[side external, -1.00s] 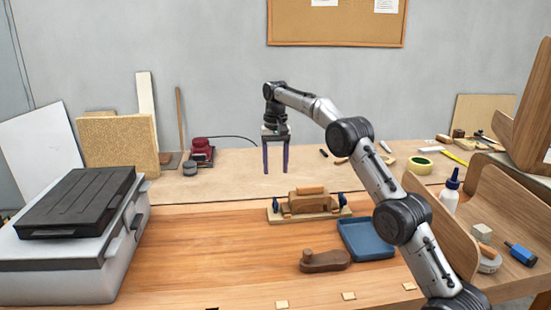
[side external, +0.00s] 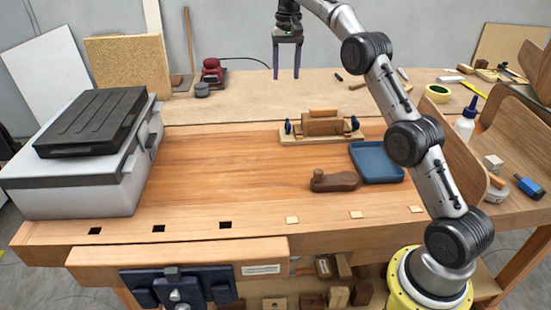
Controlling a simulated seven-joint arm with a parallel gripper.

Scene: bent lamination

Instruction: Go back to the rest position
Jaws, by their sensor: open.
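My gripper (side external: 286,74) hangs high near the top of the side external view, with its two dark fingers pointing down and apart. Nothing is between them. In the picture it is above and a little left of the wooden clamping form (side external: 322,124), which sits on a pale base on the workbench (side external: 230,165). A thin light-brown wooden piece (side external: 323,112) lies on top of the form. Dark blue clamp parts stand at both ends of the base. The gripper touches none of these.
A blue tray (side external: 377,163) and a brown wooden tool (side external: 335,181) lie right of the bench's middle. A grey case (side external: 80,180) with a black lid stands at left. A red sander (side external: 212,71) is at the back. A glue bottle (side external: 466,120) stands at right. The bench's left-middle is clear.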

